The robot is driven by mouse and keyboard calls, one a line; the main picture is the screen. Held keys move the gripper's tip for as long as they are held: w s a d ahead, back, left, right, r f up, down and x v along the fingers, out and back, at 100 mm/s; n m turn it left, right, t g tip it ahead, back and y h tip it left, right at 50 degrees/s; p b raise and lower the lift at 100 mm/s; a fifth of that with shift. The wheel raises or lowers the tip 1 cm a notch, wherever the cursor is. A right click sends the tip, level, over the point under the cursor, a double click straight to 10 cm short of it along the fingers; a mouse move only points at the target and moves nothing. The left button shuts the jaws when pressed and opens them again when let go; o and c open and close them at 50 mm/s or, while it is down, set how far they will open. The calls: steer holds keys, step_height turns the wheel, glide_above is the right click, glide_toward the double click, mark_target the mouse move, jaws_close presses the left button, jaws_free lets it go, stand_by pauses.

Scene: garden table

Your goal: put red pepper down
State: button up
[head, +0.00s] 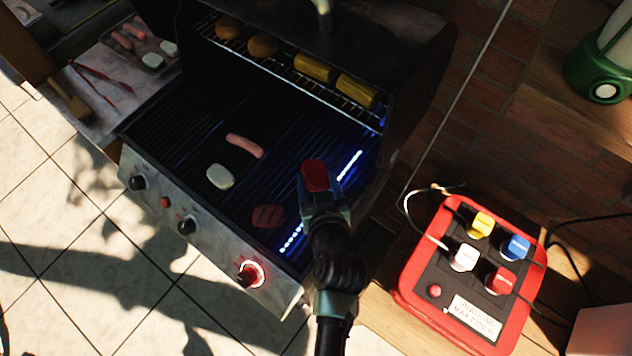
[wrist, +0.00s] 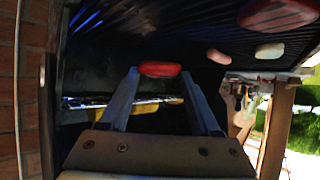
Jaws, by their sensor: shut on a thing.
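The red pepper (head: 315,175) is between the fingertips of my gripper (head: 318,192), over the right part of the grill grate (head: 185,125). In the wrist view the pepper (wrist: 160,69) spans the gap between the two fingers of my gripper (wrist: 158,78), which is shut on it. The pepper's height above the bars is hard to judge. A sausage (head: 245,145), a white piece (head: 220,177) and a reddish patty (head: 268,215) lie on the grate to the left of my gripper.
The upper rack (head: 300,82) at the back holds two patties and corn pieces. One knob (head: 250,273) glows red. A side shelf (head: 110,115) at left holds tongs and a food tray. A red box with coloured plugs (head: 405,290) is at right. The grate's middle has bare bars.

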steer(key=shift+s+d+f, duration=0.1)
steer(key=shift+f, duration=0.85)
steer(key=shift+f+b, duration=0.35)
steer(key=shift+f, duration=1.75)
steer(key=shift+f, duration=0.1)
steer(key=o, duration=1.3)
steer(key=shift+o, duration=0.2)
steer(key=shift+s, duration=0.15)
steer(key=b+v, duration=0.1)
steer(key=v, duration=1.1)
steer(key=shift+b, duration=0.4)
